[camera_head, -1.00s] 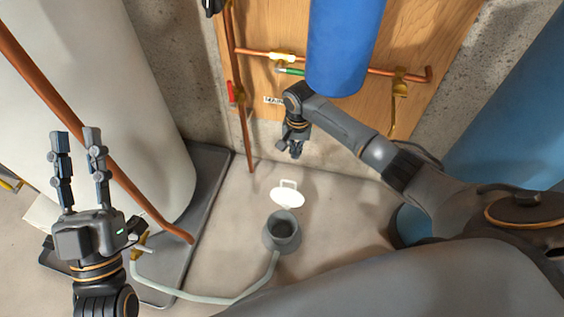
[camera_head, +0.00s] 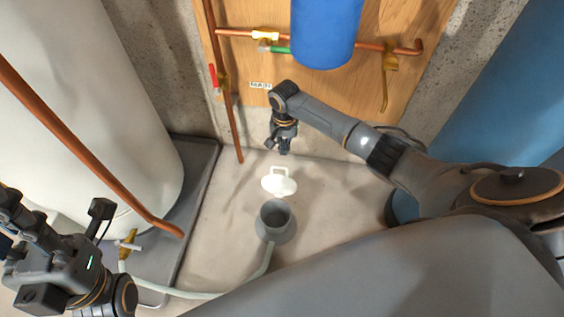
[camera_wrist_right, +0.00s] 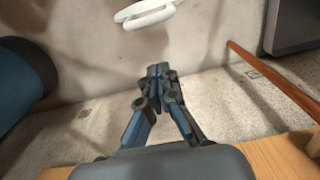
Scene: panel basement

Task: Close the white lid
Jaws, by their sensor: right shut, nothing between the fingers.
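The white lid (camera_head: 279,184), with a loop handle on its far side, is just behind the grey round drain cup (camera_head: 276,218). The cup's mouth is uncovered. Whether the lid is hinged to the cup or lies on the floor I cannot tell. My right gripper (camera_head: 277,149) points down beyond the lid, near the wall, apart from it. In the right wrist view the gripper (camera_wrist_right: 158,71) is shut and empty, and the lid (camera_wrist_right: 148,13) shows at the top edge. My left gripper (camera_head: 55,203) is open and empty at the lower left, far from the lid.
A grey hose (camera_head: 215,294) runs from the cup to a brass valve (camera_head: 128,248). A white tank (camera_head: 90,120) stands on a dark tray (camera_head: 198,190) at left. A blue cylinder (camera_head: 328,30) hangs above my right arm. The floor around the lid is clear.

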